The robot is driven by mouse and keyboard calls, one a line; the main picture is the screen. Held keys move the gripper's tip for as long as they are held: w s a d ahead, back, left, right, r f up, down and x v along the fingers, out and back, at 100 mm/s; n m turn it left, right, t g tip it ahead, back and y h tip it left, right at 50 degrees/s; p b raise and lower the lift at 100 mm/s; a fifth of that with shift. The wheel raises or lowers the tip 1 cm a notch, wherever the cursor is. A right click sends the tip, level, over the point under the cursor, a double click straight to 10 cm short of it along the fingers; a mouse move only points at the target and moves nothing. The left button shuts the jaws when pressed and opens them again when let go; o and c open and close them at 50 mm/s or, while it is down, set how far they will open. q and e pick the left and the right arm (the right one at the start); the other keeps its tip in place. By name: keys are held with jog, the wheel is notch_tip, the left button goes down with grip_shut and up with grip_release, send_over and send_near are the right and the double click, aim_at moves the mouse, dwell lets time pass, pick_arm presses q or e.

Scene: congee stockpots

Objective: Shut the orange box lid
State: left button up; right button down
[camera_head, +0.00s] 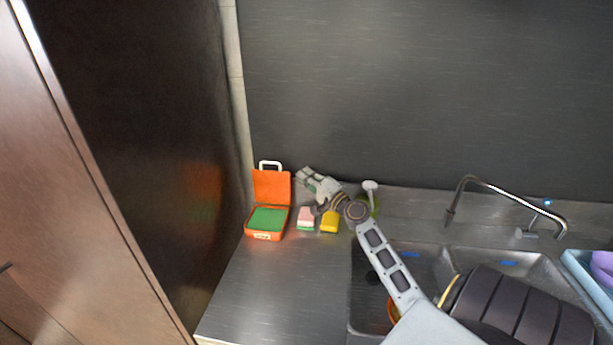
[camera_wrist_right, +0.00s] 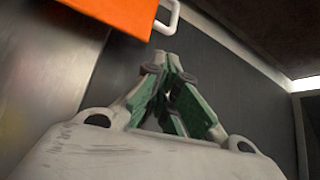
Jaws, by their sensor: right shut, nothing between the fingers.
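The orange box (camera_head: 264,235) stands at the left end of the steel counter with its lid (camera_head: 271,185) raised upright at the back. A white handle (camera_head: 270,164) is on the lid's top edge, and something green lies inside the box. In the right wrist view the orange lid (camera_wrist_right: 115,14) and its white handle (camera_wrist_right: 168,17) show at the upper left. My right gripper (camera_head: 301,174) is just right of the raised lid, apart from it in the head view. Its fingers (camera_wrist_right: 166,58) are shut and empty. My left gripper is not in view.
A pink and green sponge (camera_head: 306,217) and a yellow sponge (camera_head: 329,221) lie right of the box, below my right gripper. A sink with a faucet (camera_head: 500,190) is further right. A dark cabinet side stands close on the left. The counter in front of the box is clear.

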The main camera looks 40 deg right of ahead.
jog(key=w+r+p, duration=0.1)
jog(key=w+p, duration=0.1)
jog(key=w, duration=0.6)
jog(key=shift+w+r, duration=0.15)
jog(key=shift+w, duration=0.1)
jog(key=shift+a, duration=0.1)
jog(key=shift+a, duration=0.1)
dwell(0.5)
